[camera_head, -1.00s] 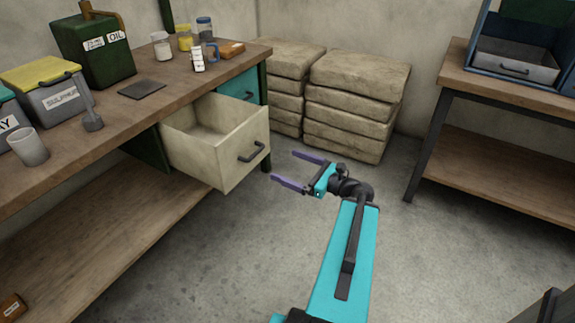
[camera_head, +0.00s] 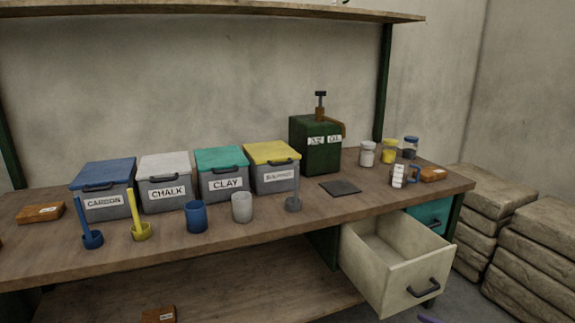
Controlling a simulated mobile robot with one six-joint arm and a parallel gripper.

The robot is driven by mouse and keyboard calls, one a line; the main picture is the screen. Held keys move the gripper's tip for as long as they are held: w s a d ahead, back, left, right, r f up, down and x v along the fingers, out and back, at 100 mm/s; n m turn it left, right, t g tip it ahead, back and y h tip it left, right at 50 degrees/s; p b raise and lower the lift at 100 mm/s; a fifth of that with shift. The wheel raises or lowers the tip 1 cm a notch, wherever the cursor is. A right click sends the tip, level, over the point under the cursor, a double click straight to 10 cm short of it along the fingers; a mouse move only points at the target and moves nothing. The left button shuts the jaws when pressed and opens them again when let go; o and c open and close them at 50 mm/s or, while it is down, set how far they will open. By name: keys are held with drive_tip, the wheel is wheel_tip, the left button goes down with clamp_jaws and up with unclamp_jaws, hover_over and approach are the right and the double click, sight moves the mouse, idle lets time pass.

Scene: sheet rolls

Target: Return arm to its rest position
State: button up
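Only a small purple tip of my gripper (camera_head: 430,318) shows at the bottom edge, just below the open drawer. The rest of my gripper and arm is out of the frame. I cannot tell how wide the fingers are or whether they hold anything. The cream drawer (camera_head: 392,287) is pulled out from under the right end of the workbench (camera_head: 270,232). It looks empty inside, and its dark handle faces right of centre.
Labelled bins, including the clay bin (camera_head: 222,174), line the bench's back. Stacked sacks (camera_head: 535,250) fill the right corner. A shelf (camera_head: 210,8) runs above. A strip of floor shows between drawer and sacks.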

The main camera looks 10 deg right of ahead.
drive_tip(key=s+a+f+n+g+p, duration=0.2)
drive_tip(key=a+f+n+g, duration=0.2)
drive_tip(key=a, duration=0.3)
drive_tip(key=s+a+f+n+g+y+p, duration=0.1)
drive_tip(key=s+a+f+n+g+p, duration=0.2)
drive_tip(key=a, duration=0.5)
drive_tip(key=s+a+f+n+g+p, duration=0.2)
drive_tip(key=a+f+n+g, duration=0.25)
drive_tip(key=a+f, duration=0.2)
drive_tip(key=s+a+f+n+g+h+p, duration=0.2)
drive_tip(key=s+a+n+g+h+p, duration=0.1)
drive_tip(key=s+n, duration=0.5)
drive_tip(key=s+a+f+n+g+h+p, duration=0.2)
drive_tip(key=s+a+n+g+h+p, duration=0.1)
drive_tip(key=s+n, duration=0.5)
drive_tip(key=shift+s+n+g+h+p, duration=0.35)
drive_tip(key=shift+s+g+h+p, duration=0.15)
drive_tip(key=shift+h+p, duration=0.55)
drive_tip(key=shift+w+r, duration=0.1)
